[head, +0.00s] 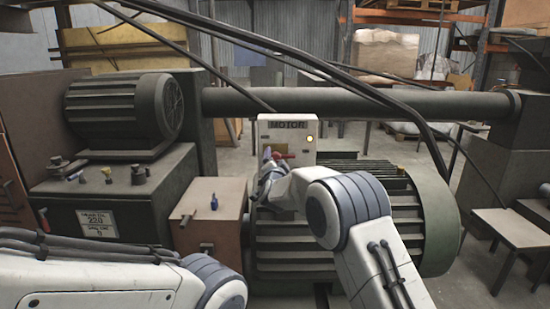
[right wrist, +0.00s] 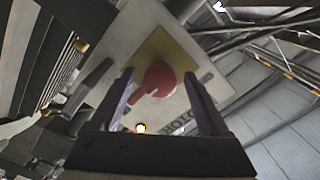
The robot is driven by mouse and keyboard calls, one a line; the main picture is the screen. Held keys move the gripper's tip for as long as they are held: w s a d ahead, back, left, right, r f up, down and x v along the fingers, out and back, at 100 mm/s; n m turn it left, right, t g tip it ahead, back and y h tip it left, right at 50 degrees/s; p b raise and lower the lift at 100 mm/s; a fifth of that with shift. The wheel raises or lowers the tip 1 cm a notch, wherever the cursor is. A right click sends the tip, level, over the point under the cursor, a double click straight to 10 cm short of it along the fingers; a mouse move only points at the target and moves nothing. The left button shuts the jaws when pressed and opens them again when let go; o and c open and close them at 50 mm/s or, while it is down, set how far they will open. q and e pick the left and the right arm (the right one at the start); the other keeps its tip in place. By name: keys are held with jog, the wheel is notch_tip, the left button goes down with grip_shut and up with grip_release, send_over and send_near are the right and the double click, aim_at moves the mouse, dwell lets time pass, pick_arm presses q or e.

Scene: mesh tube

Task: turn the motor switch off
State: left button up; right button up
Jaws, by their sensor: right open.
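The motor switch is a red rotary knob (right wrist: 160,78) on a yellow plate (right wrist: 181,59), on a pale control box (head: 288,130) marked MOTOR. Its raised handle points to the lower left in the right wrist view. A small yellowish light (head: 310,138) on the box is lit. In the head view the red knob (head: 281,156) is partly hidden by my right gripper (head: 268,158). In the right wrist view the two dark fingers stand apart, one on each side of the knob; contact is not clear. My left gripper is outside the head view.
A thick horizontal pipe (head: 400,103) and dark cables pass behind and above.

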jog(key=shift+w, duration=0.5)
grip_shut()
